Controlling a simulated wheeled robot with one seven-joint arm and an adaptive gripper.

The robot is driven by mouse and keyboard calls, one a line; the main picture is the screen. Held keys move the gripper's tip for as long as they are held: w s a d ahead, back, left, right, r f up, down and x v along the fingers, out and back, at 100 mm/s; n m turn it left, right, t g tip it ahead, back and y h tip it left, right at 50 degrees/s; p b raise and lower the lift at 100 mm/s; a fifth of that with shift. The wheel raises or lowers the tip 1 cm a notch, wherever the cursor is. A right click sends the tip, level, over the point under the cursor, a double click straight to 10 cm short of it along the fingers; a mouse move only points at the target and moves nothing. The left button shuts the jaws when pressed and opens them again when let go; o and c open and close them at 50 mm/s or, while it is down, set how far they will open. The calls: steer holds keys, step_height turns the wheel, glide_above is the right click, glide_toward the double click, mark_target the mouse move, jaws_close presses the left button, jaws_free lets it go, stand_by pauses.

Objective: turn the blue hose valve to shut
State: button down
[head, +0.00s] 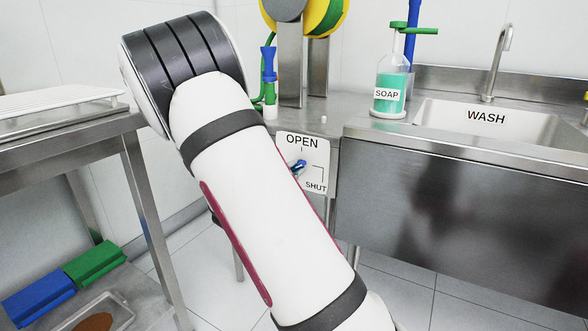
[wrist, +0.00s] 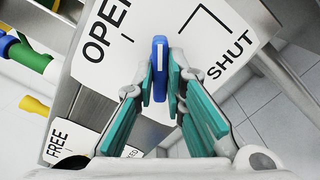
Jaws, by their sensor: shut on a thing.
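The blue hose valve handle (wrist: 160,52), with a white stripe along it, stands out from a white plate (wrist: 115,62) marked OPEN and SHUT. In the wrist view the OPEN label is to its left and the SHUT label to its right. My gripper (wrist: 161,76) is shut on the handle, one teal-padded finger on each side. In the head view the plate (head: 318,150) is on the sink bench front, and a bit of the blue handle (head: 299,166) shows past my arm. My arm hides the gripper there. I cannot tell the handle's exact angle.
A steel table (head: 70,135) is at the left. A plate marked FREE (wrist: 62,140) is beside my gripper in the wrist view.

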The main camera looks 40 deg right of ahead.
steer(key=shift+m, duration=1.3)
steer(key=m, duration=0.4)
steer(key=c, duration=1.5)
jaws_free()
steer(key=shift+a, duration=0.15)
steer(key=shift+v, duration=3.35)
steer(key=shift+s+r, duration=0.15)
